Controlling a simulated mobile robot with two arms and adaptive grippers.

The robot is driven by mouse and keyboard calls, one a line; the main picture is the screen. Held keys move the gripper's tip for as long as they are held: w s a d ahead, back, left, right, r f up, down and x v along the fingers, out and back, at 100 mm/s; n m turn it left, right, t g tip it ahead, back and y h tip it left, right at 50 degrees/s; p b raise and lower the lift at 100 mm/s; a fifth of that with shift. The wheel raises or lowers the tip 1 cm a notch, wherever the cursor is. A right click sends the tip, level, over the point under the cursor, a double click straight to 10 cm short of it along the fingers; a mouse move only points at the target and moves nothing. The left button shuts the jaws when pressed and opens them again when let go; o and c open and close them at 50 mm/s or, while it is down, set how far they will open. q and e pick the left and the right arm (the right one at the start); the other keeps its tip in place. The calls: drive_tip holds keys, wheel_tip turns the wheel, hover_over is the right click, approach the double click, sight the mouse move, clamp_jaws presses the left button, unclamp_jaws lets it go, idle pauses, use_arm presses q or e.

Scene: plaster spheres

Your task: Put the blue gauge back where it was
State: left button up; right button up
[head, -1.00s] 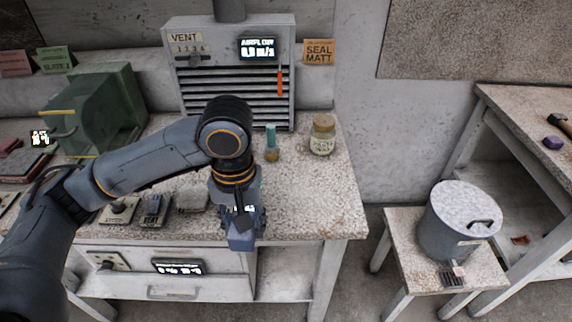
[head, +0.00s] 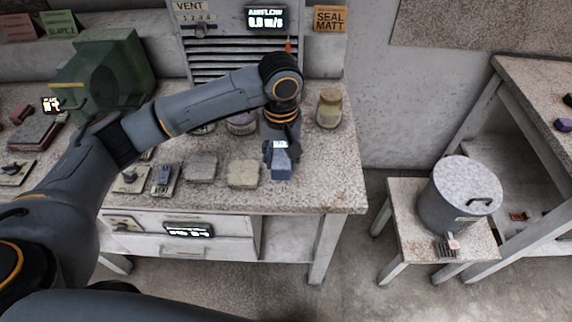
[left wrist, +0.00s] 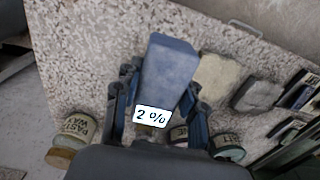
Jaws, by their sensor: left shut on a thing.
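The blue gauge (head: 281,169) is a small blue block with a lit white display. In the left wrist view, the gauge (left wrist: 168,70) reads "2 %". My left gripper (head: 280,150) is shut on it, over the right part of the speckled worktop (head: 320,170). In the left wrist view, the fingers of my gripper (left wrist: 160,92) stand on both sides of the gauge. I cannot tell whether the gauge touches the worktop. My right gripper is not in view.
Pale rough slabs (head: 243,173) lie left of the gauge, with a switch-like device (head: 164,180) further left. A wax jar (head: 329,108) and a purple jar (head: 241,123) stand behind. The worktop right of the gauge is clear. A metal bin (head: 460,200) stands on a stool.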

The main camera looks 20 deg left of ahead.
use_arm(q)
drive_tip(key=shift+w+d+f, duration=0.15)
drive_tip(key=shift+w+f, duration=0.8)
drive_tip(key=shift+f, duration=0.15)
drive_tip(key=shift+w+f, duration=0.1)
drive_tip(key=shift+f, duration=1.6)
drive_tip(key=shift+p, duration=0.3)
drive_tip(key=o, duration=1)
drive_tip(key=shift+f, duration=0.1)
drive_tip(key=shift+r, duration=0.25)
wheel_tip(320, 180, up, 12)
drive_tip(key=shift+f+b, duration=0.1)
drive_tip(key=shift+b, duration=0.3)
